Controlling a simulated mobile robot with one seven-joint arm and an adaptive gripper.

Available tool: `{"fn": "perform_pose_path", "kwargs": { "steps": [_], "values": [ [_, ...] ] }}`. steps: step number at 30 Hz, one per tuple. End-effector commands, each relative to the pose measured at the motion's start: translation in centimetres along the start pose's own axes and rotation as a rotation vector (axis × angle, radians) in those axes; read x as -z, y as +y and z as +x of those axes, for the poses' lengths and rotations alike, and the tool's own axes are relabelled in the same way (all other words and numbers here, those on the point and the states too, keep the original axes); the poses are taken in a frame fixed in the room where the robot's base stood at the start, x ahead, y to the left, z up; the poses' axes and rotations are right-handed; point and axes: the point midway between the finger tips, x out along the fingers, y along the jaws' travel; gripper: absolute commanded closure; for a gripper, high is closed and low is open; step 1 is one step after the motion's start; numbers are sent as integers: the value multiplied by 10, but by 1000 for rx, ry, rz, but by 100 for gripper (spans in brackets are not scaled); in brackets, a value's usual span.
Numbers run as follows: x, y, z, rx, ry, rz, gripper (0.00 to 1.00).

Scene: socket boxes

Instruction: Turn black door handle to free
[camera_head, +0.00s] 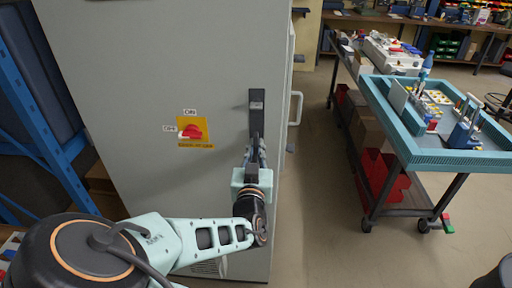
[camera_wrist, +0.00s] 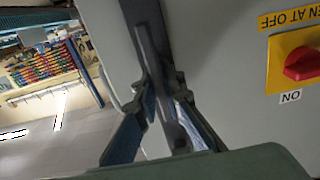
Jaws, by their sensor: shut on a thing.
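The black door handle (camera_head: 257,110) is a long upright bar on the right part of the grey cabinet door (camera_head: 130,60). In the wrist view the handle (camera_wrist: 150,40) runs down between the fingers. My gripper (camera_head: 256,145) is at the handle's lower part, shut on it. In the wrist view both fingers of my gripper (camera_wrist: 170,110) lie on either side of the handle. The exact contact is partly hidden by the fingers.
A red rotary switch on a yellow plate (camera_head: 194,130) sits left of the handle. A pale side handle (camera_head: 296,108) is on the cabinet's right side. A teal-topped cart (camera_head: 450,160) stands to the right, with clear floor between. A blue rack (camera_head: 45,130) is at the left.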

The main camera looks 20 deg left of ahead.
Motion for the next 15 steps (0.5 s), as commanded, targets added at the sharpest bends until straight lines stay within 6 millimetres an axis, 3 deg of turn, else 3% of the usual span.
{"fn": "perform_pose_path", "kwargs": {
  "steps": [15],
  "values": [
    [1, -1, 0, 0, 1, -94, 100]
  ]
}}
